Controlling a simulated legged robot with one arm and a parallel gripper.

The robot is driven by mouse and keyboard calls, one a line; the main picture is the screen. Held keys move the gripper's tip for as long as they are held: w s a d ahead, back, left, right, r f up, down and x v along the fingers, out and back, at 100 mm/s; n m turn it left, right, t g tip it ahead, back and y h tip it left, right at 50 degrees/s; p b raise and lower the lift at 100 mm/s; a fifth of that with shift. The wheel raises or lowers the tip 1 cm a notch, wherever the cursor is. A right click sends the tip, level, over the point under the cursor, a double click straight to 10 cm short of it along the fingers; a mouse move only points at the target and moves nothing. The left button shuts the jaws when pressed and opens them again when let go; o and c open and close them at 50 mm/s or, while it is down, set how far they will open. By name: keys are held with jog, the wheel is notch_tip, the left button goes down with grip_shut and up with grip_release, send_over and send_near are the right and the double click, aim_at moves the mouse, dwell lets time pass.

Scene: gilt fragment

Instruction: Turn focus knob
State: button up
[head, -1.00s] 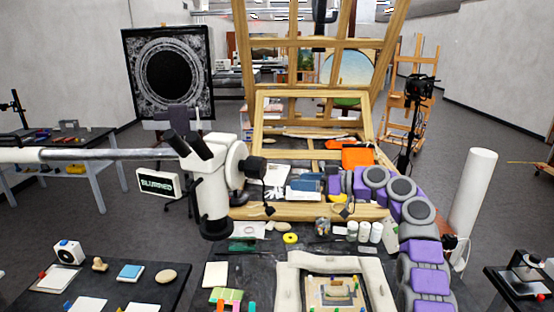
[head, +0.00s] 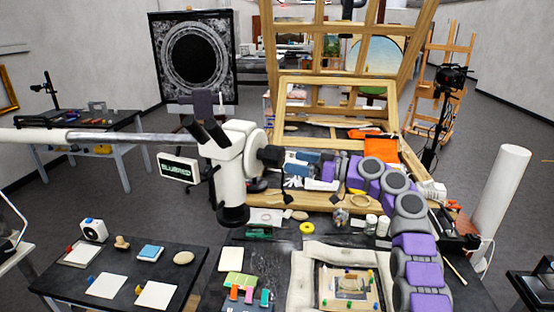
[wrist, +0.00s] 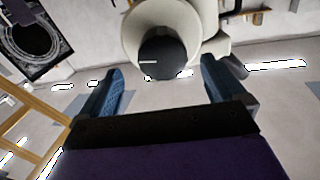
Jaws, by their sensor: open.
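The white microscope (head: 232,170) hangs from a horizontal boom over the bench, its eyepieces tilted up to the left. Its black focus knob (head: 270,156) sticks out on the right side. In the wrist view the focus knob (wrist: 163,55) is a dark cylinder with a short white mark, in front of a pale round housing. My gripper (wrist: 162,85) is open, one blue finger on each side and below the knob, apart from it. In the head view my gripper (head: 308,170) is small, to the right of the knob. A small screen (head: 178,168) beside the microscope reads "BLURRED".
The microscope's boom (head: 95,137) crosses the left side. A wooden easel frame (head: 325,105) stands behind my arm. Below are a padded tray with a framed fragment (head: 300,280), jars (head: 376,225) and a yellow ring (head: 306,228). A white cylinder (head: 500,200) stands at the right.

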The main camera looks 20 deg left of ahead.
aim_at(282, 159)
jog(key=a+p, duration=0.1)
jog(key=a, duration=0.6)
jog(key=shift+a, duration=0.4)
jog(key=shift+d, duration=0.2)
jog(key=shift+a, duration=0.25)
jog(key=c, duration=1)
jog(key=shift+d, duration=0.1)
